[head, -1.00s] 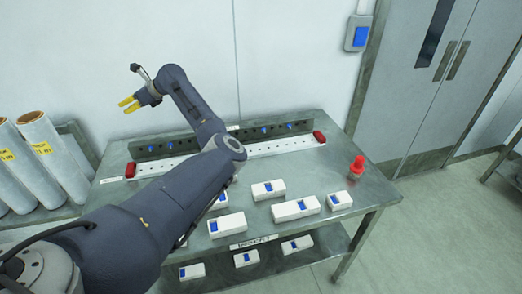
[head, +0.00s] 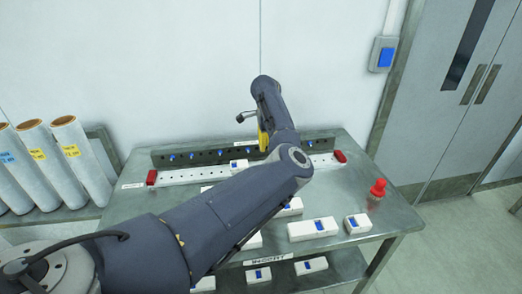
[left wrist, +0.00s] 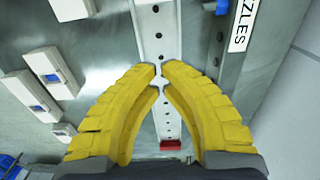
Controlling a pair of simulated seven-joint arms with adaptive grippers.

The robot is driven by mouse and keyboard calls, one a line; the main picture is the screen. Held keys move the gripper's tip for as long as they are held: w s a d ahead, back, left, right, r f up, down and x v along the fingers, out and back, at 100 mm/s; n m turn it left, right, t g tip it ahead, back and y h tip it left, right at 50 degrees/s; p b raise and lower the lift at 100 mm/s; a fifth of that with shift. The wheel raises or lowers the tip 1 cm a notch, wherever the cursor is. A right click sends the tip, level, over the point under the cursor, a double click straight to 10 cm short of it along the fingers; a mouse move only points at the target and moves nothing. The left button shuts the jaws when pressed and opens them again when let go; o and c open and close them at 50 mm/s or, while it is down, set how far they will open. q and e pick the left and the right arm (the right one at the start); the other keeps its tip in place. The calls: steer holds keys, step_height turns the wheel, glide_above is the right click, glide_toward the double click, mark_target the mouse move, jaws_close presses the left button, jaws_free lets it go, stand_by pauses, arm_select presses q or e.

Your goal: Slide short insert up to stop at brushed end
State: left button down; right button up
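A short white insert with a blue patch (head: 238,165) appears to sit on the white perforated rail (head: 195,174) at the back of the table. My left gripper (head: 263,139) is above the rail, right of that insert and apart from it. In the left wrist view, its yellow fingertips (left wrist: 160,76) come together over the rail, with nothing visible held. Red end blocks stand at the rail's left (head: 151,177) and right (head: 340,156). I cannot tell which end is brushed. My forearm hides part of the rail and table. My right gripper is not in view.
A grey bar with blue knobs (head: 195,155) runs behind the rail. Several white-and-blue blocks lie on the table, such as a long one (head: 313,229) and a short one (head: 357,223). A red knob-like object (head: 378,187) stands at the right. Film rolls (head: 80,158) are at left.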

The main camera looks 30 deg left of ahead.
mark_target(239, 167)
arm_select(q)
step_height(239, 167, down, 9)
steer(key=shift+s+a+r, duration=0.1)
steer(key=shift+a+r, duration=0.05)
steer(key=shift+r, duration=0.05)
steer(key=shift+s+a+r, duration=0.1)
steer(key=shift+s+a, duration=0.6)
steer(key=shift+a, duration=0.1)
steer(key=shift+s+a, duration=0.55)
steer(key=shift+a, duration=0.1)
